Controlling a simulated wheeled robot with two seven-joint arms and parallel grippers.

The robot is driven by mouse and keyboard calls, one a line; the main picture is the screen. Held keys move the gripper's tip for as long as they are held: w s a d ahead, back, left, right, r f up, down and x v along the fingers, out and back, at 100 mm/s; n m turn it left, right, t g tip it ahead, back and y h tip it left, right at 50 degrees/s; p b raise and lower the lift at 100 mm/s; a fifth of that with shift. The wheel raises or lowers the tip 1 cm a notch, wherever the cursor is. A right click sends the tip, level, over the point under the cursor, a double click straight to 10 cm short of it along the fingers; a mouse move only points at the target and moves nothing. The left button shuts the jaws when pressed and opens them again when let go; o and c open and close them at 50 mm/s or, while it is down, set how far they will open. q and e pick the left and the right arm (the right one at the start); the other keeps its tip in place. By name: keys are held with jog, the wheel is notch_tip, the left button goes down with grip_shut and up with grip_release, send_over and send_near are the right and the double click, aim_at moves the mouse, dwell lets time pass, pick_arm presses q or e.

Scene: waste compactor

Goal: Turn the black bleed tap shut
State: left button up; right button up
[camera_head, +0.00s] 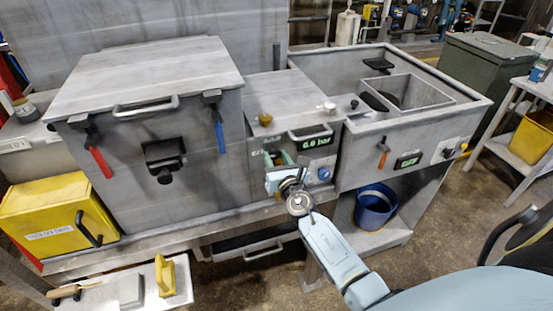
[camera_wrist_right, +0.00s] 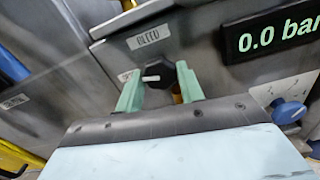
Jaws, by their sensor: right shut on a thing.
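The black bleed tap (camera_wrist_right: 164,72) sits on the grey front panel under a label (camera_wrist_right: 149,36) that reads like BLEED. Its white mark points to the left in the right wrist view. My right gripper (camera_wrist_right: 160,83) is shut on the tap, with one green finger on each side of it. In the head view my right gripper (camera_head: 279,161) is at the middle panel and hides the tap. My left gripper is not in view.
A green display (camera_head: 313,142) reads 0.0 bar, with a blue knob (camera_head: 324,174) below it. A bar handle (camera_head: 309,134) is just above. Red (camera_head: 100,162) and blue (camera_head: 220,137) levers hang at the left. A blue bucket (camera_head: 374,205) stands below right.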

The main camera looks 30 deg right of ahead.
jog(key=m+b, duration=0.1)
jog(key=m, duration=0.3)
jog(key=shift+f, duration=0.1)
jog(key=m+b, duration=0.1)
jog(key=m, duration=0.6)
jog(key=shift+m+b, duration=0.3)
jog(key=shift+b, duration=0.05)
jog(key=shift+m, duration=1.8)
jog(key=shift+a+b, duration=0.1)
jog(key=shift+b, duration=0.2)
jog(key=o, duration=1)
jog(key=v, duration=1.3)
jog(key=shift+s+a+b, duration=0.1)
jog(key=shift+s+b, duration=0.05)
jog(key=shift+b, duration=0.15)
